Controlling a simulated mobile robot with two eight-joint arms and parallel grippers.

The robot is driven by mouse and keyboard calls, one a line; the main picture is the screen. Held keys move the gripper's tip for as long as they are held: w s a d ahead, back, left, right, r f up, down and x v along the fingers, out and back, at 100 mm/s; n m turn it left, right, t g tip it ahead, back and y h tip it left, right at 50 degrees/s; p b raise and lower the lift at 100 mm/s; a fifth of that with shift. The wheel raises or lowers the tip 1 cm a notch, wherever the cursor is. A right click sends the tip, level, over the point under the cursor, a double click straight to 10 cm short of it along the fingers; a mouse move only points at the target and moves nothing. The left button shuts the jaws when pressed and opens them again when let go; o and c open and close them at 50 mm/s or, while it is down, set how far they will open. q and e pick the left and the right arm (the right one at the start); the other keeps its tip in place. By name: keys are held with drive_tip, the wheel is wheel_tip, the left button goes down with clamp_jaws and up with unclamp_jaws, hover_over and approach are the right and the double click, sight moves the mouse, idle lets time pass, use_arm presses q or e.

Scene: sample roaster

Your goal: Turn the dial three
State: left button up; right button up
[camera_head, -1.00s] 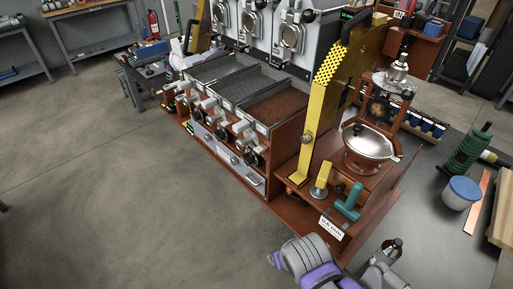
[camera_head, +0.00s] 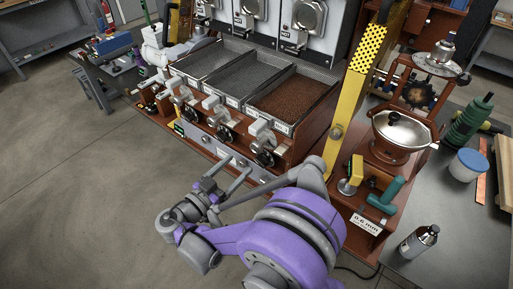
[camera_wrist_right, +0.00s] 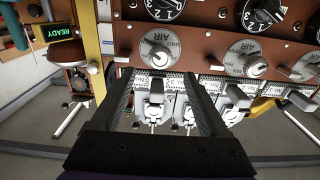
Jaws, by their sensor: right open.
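Black dials with white numbers line the front of the brown roaster bench, including a right-hand dial (camera_head: 264,158) and a middle dial (camera_head: 224,133). The right wrist view shows numbered black dials at the top edge, one left of centre (camera_wrist_right: 163,9) and one further right (camera_wrist_right: 262,14). I cannot tell which one is dial three. My right gripper (camera_head: 238,167) is open and empty in front of the bench, below the dials. Its fingers (camera_wrist_right: 158,80) stand apart in the wrist view, below a silver AIR knob (camera_wrist_right: 160,53). My left gripper is not in view.
Three trays sit above the dials, the right one holding brown beans (camera_head: 290,98). A yellow post (camera_head: 345,125) stands right of the dials. A teal handle (camera_head: 388,195) and a silver-lidded pan (camera_head: 403,130) are further right. The floor at left is clear.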

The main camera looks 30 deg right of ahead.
sight(254, 149)
drive_tip(key=p+x, duration=0.1)
drive_tip(key=x, duration=0.9)
clamp_jaws()
